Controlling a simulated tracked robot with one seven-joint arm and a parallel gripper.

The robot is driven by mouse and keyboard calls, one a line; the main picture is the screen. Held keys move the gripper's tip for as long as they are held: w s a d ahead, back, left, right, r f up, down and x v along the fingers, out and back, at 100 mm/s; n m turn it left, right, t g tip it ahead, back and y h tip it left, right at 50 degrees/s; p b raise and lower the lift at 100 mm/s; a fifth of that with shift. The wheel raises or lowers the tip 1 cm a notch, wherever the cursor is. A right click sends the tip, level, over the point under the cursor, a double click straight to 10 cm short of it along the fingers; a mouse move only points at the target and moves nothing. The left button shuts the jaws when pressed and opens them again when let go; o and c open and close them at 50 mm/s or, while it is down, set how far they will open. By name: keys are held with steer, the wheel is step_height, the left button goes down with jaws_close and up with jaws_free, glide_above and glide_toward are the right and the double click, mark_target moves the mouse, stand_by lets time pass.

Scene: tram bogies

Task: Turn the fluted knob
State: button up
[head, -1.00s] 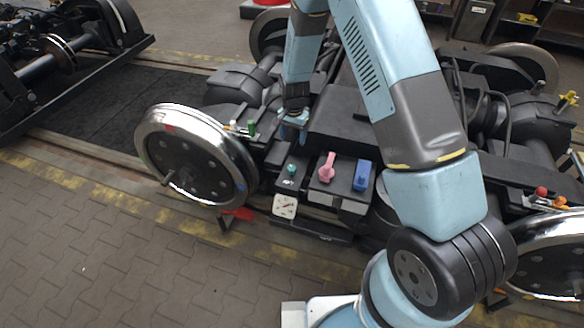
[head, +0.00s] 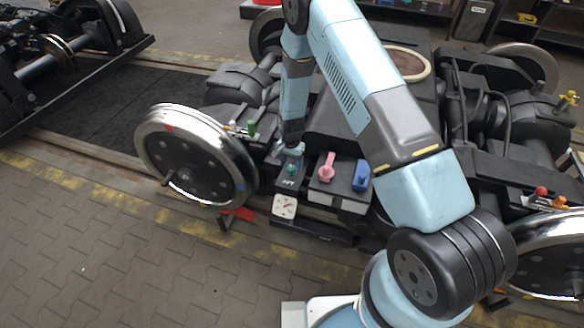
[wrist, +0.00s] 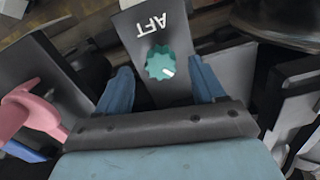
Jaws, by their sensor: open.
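The fluted knob (wrist: 161,64) is teal with a scalloped rim and a white pointer mark. It sits on a dark grey panel (wrist: 140,28) lettered AFT. In the head view the knob (head: 291,169) shows small, just below my gripper (head: 290,152). In the wrist view my gripper (wrist: 162,84) is open, with one blue finger on each side of the knob. Gaps show between the fingers and the knob, and I see no contact. How high the fingertips are above the panel is hard to tell.
A pink handle (head: 327,168) and a blue block-like handle (head: 361,176) stand to the right of the knob. A white dial gauge (head: 284,207) is in front. A green-capped valve (head: 251,128) and a steel wheel (head: 197,155) are to the left.

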mark_target(291, 170)
steer(key=shift+f, duration=1.45)
steer(key=shift+c, duration=0.4)
steer(key=c, duration=0.9)
steer(key=shift+d, duration=0.35)
steer(key=shift+c, duration=0.4)
steer(key=shift+a, duration=0.25)
steer(key=shift+n, duration=0.4)
